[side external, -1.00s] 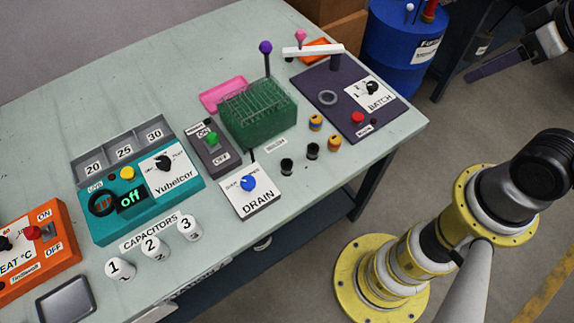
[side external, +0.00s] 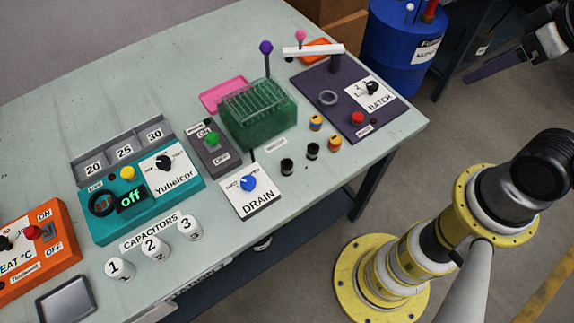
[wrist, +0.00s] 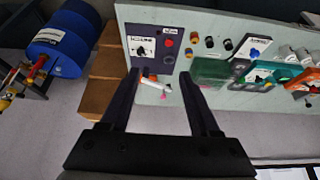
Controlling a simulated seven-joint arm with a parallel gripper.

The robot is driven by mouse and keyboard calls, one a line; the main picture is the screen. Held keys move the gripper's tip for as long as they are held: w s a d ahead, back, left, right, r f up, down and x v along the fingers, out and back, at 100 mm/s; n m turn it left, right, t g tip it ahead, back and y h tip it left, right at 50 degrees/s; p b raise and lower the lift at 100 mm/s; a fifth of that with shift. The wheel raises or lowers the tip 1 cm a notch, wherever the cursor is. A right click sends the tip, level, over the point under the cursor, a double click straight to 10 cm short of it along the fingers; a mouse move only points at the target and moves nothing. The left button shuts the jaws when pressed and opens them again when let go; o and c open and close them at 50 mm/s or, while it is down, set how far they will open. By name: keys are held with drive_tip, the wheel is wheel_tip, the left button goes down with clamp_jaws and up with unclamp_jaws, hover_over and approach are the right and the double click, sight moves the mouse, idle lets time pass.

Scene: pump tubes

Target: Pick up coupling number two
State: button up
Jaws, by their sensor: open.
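The white cylinder marked 2 (side external: 155,248) stands upright on the bench between white cylinders 1 (side external: 120,268) and 3 (side external: 189,228), beside a strip reading CAPACITORS. No label reading coupling is legible. Two black cylinders (side external: 312,151) and two yellow-orange banded cylinders (side external: 316,122) stand near the bench's front edge, without readable numbers. My gripper (wrist: 159,75) is open and empty; its two dark fingers are spread wide in the wrist view. In the side view one dark finger (side external: 494,66) shows at the upper right, clear of the bench and far from the numbered cylinders.
A green rack (side external: 260,120), drain box (side external: 248,195), teal Yubelcor box (side external: 140,205) and dark batch panel (side external: 325,110) crowd the bench. Stalks with purple (side external: 265,47) and pink (side external: 300,35) balls rise behind. A blue drum (side external: 390,60) stands beyond the bench.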

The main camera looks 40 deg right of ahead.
idle(0.3)
drive_tip(key=w+a+r+n, duration=0.2)
drive_tip(key=w+r+n, duration=0.25)
drive_tip(key=w, duration=0.35)
drive_tip(key=n+g, duration=0.6)
drive_tip(key=n, duration=0.5)
hover_over(287, 163)
wheel_tip(287, 163, down, 22)
drive_tip(key=shift+m, duration=0.25)
drive_tip(key=f, duration=0.7)
drive_tip(key=shift+d, duration=0.25)
drive_tip(key=shift+a+f, duration=0.15)
drive_tip(key=shift+f, duration=1.2)
drive_tip(key=shift+a+f, duration=0.15)
drive_tip(key=shift+f, duration=1.15)
